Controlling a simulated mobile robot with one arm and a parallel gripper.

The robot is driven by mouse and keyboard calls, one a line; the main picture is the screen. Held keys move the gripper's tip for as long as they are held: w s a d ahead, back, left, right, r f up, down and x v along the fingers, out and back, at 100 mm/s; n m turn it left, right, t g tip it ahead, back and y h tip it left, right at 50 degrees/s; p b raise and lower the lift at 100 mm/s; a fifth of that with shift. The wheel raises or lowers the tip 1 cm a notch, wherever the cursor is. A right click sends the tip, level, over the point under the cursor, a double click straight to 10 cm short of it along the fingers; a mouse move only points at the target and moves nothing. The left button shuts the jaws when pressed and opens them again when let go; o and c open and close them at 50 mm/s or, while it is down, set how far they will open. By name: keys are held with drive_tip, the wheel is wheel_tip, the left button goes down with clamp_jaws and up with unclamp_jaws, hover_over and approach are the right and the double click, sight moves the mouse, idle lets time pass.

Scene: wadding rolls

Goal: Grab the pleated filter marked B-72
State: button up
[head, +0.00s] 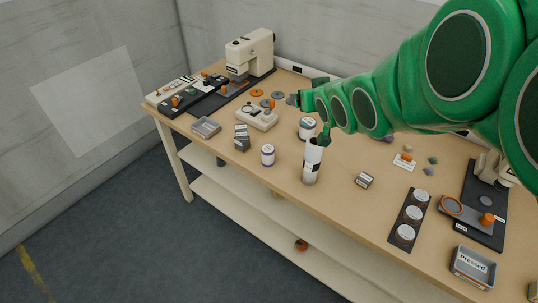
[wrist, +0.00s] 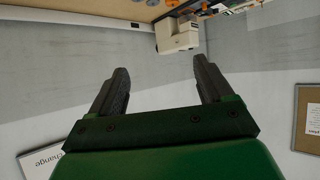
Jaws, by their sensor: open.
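I cannot make out a B-72 mark on anything; the labels are too small to read. A short white cylinder with a purple band (head: 267,155) stands near the front edge of the table. A wider white jar (head: 307,128) stands behind it to the right. I cannot tell whether either is a pleated filter. My gripper (head: 293,99) is above the back of the table in the head view, partly hidden by my green arm. In the wrist view my gripper (wrist: 160,80) is open, with nothing between its dark fingers.
A tall white tube (head: 312,160) stands near the table's front edge. A cream machine (head: 250,52) stands at the back left, and a dark strip with several round lids (head: 410,217) lies at the right. A grey tray (head: 473,267) sits front right.

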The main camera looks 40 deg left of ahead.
drive_tip(key=s+a+n+y, duration=0.2)
drive_tip(key=s+a+y, duration=0.15)
drive_tip(key=a, duration=0.55)
approach(271, 155)
drive_tip(key=shift+g+h, duration=0.35)
drive_tip(key=shift+g, duration=0.05)
drive_tip(key=a, duration=0.1)
drive_tip(key=w+a, duration=0.1)
drive_tip(key=a, duration=0.1)
drive_tip(key=w+a, duration=0.1)
drive_tip(key=shift+a+r, duration=0.2)
drive_tip(key=shift+a, duration=0.2)
drive_tip(key=shift+x, duration=1.4)
drive_tip(key=shift+w+a+f, duration=0.35)
drive_tip(key=shift+w+f, duration=0.15)
drive_tip(key=shift+f, duration=0.1)
drive_tip(key=shift+w+a+f, duration=0.4)
drive_tip(key=shift+w+f, duration=0.15)
drive_tip(key=shift+f, duration=0.05)
drive_tip(key=shift+x, duration=0.95)
drive_tip(key=c, duration=1)
